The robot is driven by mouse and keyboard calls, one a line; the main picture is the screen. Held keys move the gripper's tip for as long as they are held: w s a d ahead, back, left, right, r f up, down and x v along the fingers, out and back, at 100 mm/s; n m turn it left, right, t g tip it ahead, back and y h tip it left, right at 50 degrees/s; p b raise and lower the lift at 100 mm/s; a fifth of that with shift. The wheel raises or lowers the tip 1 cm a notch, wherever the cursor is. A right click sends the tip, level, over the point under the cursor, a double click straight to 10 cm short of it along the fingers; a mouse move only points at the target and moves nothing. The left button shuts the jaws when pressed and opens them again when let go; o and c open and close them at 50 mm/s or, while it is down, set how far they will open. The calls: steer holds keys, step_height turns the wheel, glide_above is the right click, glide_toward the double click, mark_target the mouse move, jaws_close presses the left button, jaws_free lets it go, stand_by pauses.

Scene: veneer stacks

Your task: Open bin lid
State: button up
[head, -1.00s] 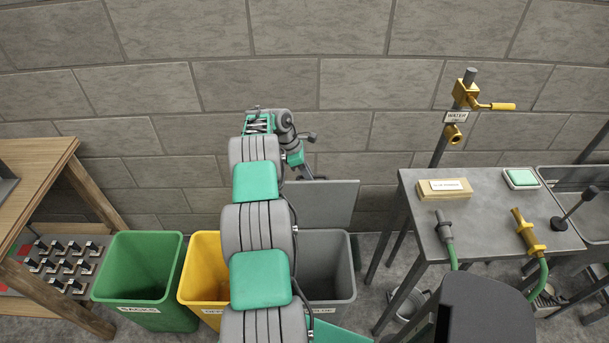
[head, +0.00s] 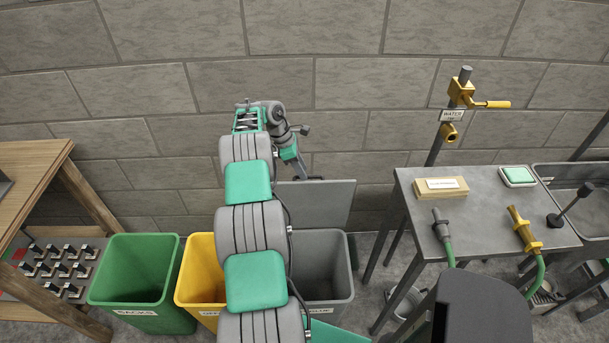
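The grey bin (head: 337,285) stands at the right end of a row of three bins. Its grey lid (head: 325,205) is raised, standing up at the bin's rear in front of the block wall. My arm reaches over the bins and hides the bin's left part. My gripper (head: 311,178) is at the top left edge of the lid, pointing down. I cannot tell whether it touches the lid, and its fingers are too small to show whether they are open or shut.
A green bin (head: 140,285) and a yellow bin (head: 199,270) stand open to the left. A wooden table (head: 38,180) is at far left. A metal table (head: 480,215) with hose nozzles, a box and a water pipe (head: 452,117) stands to the right.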

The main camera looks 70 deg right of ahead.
steer(key=p+v, duration=0.1)
steer(key=v, duration=0.4)
steer(key=shift+s+p, duration=0.1)
steer(key=shift+p, duration=0.3)
steer(key=shift+f, duration=0.1)
